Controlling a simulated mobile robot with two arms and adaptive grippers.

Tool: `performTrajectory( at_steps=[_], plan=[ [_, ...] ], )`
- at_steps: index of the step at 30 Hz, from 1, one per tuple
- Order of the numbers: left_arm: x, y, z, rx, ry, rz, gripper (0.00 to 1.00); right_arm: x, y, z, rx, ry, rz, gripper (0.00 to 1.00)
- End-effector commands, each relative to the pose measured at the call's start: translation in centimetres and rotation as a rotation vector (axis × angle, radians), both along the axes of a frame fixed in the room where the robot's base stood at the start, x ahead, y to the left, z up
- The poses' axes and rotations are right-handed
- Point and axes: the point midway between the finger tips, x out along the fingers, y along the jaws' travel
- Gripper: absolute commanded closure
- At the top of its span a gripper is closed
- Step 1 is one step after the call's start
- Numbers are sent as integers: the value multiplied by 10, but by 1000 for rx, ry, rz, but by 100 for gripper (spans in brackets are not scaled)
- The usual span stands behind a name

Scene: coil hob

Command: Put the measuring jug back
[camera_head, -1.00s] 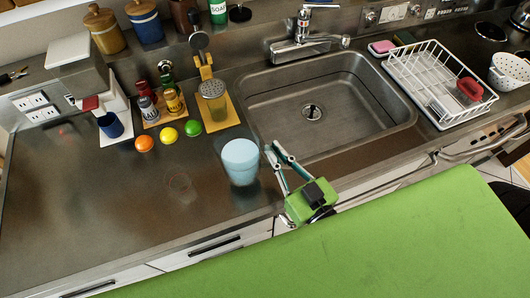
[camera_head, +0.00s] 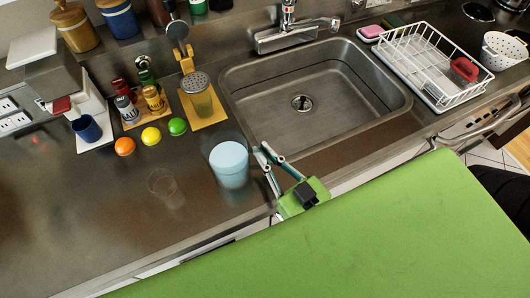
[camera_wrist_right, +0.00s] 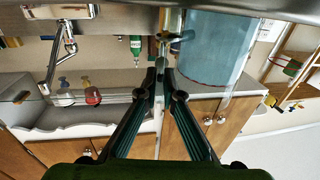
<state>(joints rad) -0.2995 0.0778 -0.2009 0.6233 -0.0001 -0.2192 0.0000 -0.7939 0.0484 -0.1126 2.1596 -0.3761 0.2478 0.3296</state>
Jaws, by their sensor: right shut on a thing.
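The measuring jug (camera_head: 229,166) looks like a pale blue cylinder, with what seem to be clear walls. It is upright at the counter's front, left of the sink. It also shows large in the right wrist view (camera_wrist_right: 212,50), right of the fingers. My right gripper (camera_head: 263,152) is at the jug's right side, its fingers close together and shut on it, seemingly at the handle. The fingertips also show in the wrist view (camera_wrist_right: 162,72). The exact grip and any gap under the jug are hard to tell. My left gripper is not in view.
A faint reddish ring or clear glass (camera_head: 162,185) is left of the jug. Orange (camera_head: 125,147), yellow (camera_head: 151,136) and green (camera_head: 177,126) round items lie behind it. The sink (camera_head: 270,92) and white rack (camera_head: 405,70) are right.

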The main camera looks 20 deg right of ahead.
Motion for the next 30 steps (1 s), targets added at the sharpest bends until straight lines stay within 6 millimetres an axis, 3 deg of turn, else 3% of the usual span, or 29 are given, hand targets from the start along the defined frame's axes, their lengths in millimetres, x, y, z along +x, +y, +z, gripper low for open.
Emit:
performTrajectory(
  at_steps=[2, 3, 4, 17, 23, 30],
  plan=[
    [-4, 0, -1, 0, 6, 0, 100, 1, 0, 0, 5, -7, 1, 100],
    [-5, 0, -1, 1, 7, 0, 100, 0, 0, -2, 0, 0, 0, 86],
    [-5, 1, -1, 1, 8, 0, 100, 0, 0, -2, 0, 0, 0, 78],
    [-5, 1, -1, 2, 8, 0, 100, -2, 0, 0, 0, 1, 0, 76],
    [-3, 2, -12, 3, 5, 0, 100, -31, -6, -5, 0, 5, 0, 76],
    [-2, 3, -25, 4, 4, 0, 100, -79, -16, -6, 0, 6, 0, 76]
  ],
)
